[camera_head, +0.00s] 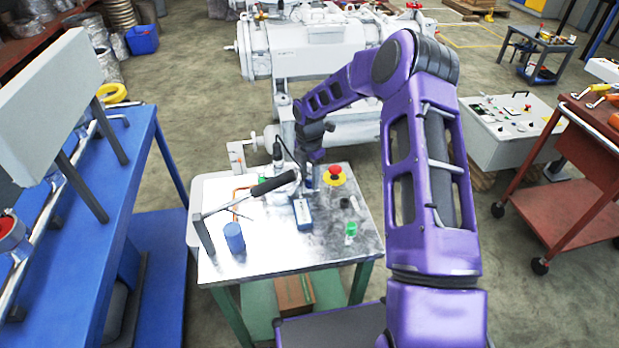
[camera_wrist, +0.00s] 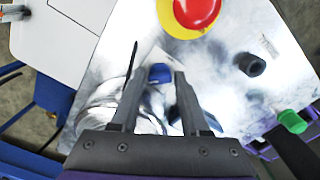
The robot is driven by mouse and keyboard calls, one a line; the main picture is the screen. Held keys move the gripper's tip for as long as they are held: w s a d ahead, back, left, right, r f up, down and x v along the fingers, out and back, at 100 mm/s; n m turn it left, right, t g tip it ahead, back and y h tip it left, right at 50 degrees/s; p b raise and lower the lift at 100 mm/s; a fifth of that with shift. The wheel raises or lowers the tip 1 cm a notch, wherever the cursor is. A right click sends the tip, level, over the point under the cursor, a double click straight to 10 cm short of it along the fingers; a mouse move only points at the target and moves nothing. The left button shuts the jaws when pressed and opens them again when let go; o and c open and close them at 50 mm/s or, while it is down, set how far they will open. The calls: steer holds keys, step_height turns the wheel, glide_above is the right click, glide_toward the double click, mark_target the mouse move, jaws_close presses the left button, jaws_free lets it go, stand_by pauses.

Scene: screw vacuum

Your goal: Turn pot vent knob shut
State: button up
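I cannot tell for sure which part is the pot vent knob. My gripper (camera_wrist: 158,72) is open, its two dark fingers apart and pointing down at the bench. In the wrist view a small blue part (camera_wrist: 159,74) shows between the fingertips; I cannot tell whether they touch it. In the head view my gripper (camera_head: 313,183) is over the middle of the metal-topped bench (camera_head: 268,258), left of a red mushroom button (camera_head: 334,170) on a yellow base. A black knob (camera_head: 345,203) and a green-topped part (camera_head: 351,229) stand to the right.
A black-handled lever (camera_head: 273,185) crosses the bench to the left of my gripper. A blue box (camera_head: 303,214) and a blue cylinder (camera_head: 234,237) stand nearer the front. A large grey pump machine (camera_head: 315,50) is behind. The bench's front strip is mostly clear.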

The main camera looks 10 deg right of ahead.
mark_target(310, 180)
steer(key=shift+o, duration=1.1)
steer(key=shift+r, duration=0.1)
step_height(310, 180, up, 17)
steer(key=shift+r, duration=0.15)
steer(key=shift+c, duration=0.2)
step_height(310, 180, down, 18)
steer(key=m+b, duration=0.1)
steer(key=m, duration=0.3)
steer(key=m+b, duration=0.1)
steer(key=m, duration=0.3)
steer(key=m+b, duration=0.2)
steer(key=m, duration=0.2)
steer(key=shift+r, duration=0.25)
